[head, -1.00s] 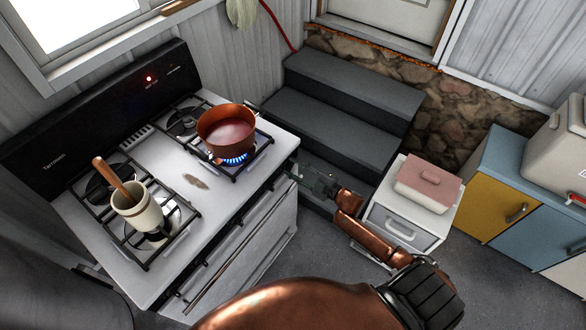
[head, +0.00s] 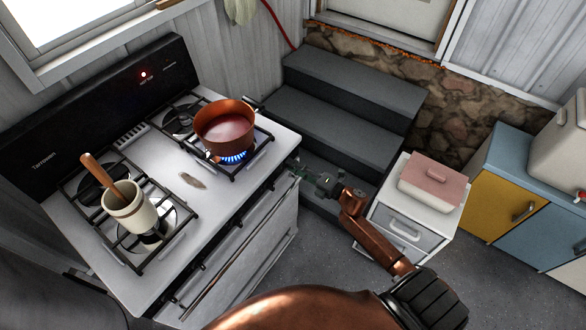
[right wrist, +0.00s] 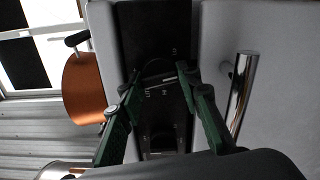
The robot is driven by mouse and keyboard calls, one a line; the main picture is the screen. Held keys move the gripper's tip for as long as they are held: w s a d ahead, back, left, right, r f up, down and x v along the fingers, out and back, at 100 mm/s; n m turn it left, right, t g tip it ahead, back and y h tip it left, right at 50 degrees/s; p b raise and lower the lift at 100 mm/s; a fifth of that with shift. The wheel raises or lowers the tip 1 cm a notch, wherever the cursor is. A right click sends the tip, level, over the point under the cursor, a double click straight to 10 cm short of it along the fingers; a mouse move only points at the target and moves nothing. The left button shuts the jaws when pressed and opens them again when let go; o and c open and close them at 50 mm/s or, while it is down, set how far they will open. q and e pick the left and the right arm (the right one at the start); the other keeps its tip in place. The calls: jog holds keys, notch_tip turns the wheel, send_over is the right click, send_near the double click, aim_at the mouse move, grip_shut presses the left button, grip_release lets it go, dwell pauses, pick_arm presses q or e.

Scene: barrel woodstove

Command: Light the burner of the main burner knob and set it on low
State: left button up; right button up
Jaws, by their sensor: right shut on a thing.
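The white stove (head: 228,200) has a black back panel and a dark front strip with knobs. Blue flame (head: 234,157) burns at the front right burner, under a copper-red pot (head: 225,127). My right gripper (head: 297,171) is at the right end of the stove's front edge. In the right wrist view its green fingers (right wrist: 162,82) are shut around a dark knob (right wrist: 157,72) on the black strip. The knob is partly hidden by the fingers, and I cannot read its setting. My left gripper is not in view.
A cream crock (head: 131,213) with a wooden utensil stands on the front left burner grate. A metal oven handle (head: 236,246) runs along the front. Dark steps (head: 345,115) and a white drawer cabinet (head: 405,222) with a pink-lidded box (head: 432,182) are to the right.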

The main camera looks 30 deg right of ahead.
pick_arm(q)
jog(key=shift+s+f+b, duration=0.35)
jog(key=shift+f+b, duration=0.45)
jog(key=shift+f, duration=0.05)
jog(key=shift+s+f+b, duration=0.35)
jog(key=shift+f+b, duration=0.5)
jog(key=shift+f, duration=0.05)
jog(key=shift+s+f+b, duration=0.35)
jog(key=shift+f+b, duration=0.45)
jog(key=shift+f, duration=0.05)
pick_arm(e)
jog(key=shift+f+n, duration=0.15)
jog(key=shift+n, duration=1.7)
jog(key=shift+f+n, duration=0.1)
jog(key=shift+n, duration=1.75)
jog(key=o, duration=1.2)
jog(key=shift+r, duration=0.15)
jog(key=shift+c, duration=0.2)
jog(key=v, duration=1.2)
